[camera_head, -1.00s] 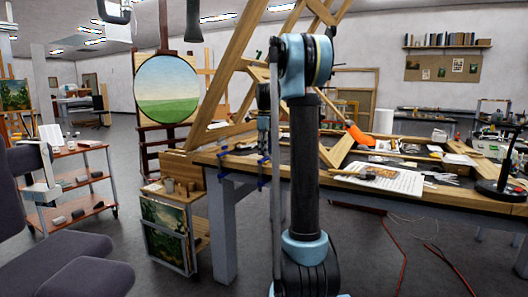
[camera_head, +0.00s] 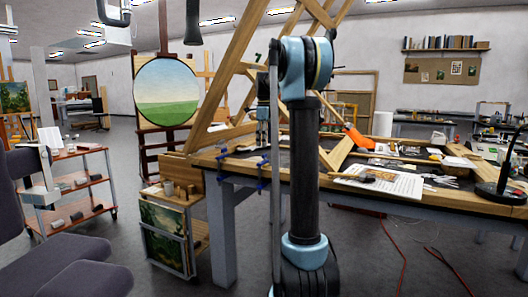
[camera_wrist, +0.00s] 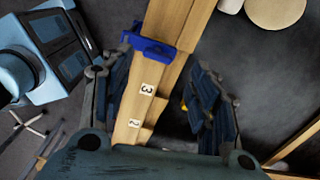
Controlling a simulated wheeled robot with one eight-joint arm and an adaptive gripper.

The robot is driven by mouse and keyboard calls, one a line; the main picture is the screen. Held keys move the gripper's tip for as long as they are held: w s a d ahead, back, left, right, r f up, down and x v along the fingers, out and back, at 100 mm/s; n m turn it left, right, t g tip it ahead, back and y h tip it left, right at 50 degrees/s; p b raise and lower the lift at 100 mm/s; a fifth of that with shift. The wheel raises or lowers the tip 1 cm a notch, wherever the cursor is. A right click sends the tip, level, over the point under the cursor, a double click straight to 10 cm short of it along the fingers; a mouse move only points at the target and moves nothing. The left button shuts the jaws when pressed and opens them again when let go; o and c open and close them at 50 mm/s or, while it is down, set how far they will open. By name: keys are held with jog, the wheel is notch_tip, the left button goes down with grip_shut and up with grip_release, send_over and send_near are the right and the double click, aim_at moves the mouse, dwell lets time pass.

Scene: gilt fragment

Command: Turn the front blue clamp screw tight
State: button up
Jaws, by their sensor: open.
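Two blue clamps show at the left corner of the workbench in the head view. One clamp (camera_head: 262,176) hangs at the bench edge just below my gripper (camera_head: 262,140); the other clamp (camera_head: 222,163) is further left. I cannot tell for certain which is the front one. In the wrist view, a blue clamp (camera_wrist: 150,47) sits across a wooden bar (camera_wrist: 150,75) marked with number labels. My gripper (camera_wrist: 160,100) is open and empty, its dark ribbed fingers either side of the bar in the picture. The clamp lies beyond the fingertips; its screw is not clearly visible.
The bench (camera_head: 400,205) carries papers (camera_head: 380,180), an orange-headed tool (camera_head: 358,136) and a black lamp (camera_head: 500,180). A large wooden frame (camera_head: 232,70) leans up behind my arm. My arm hides part of the bench.

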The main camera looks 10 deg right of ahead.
notch_tip(320, 180, up, 6)
dwell(0.4)
jog(key=shift+r, duration=0.1)
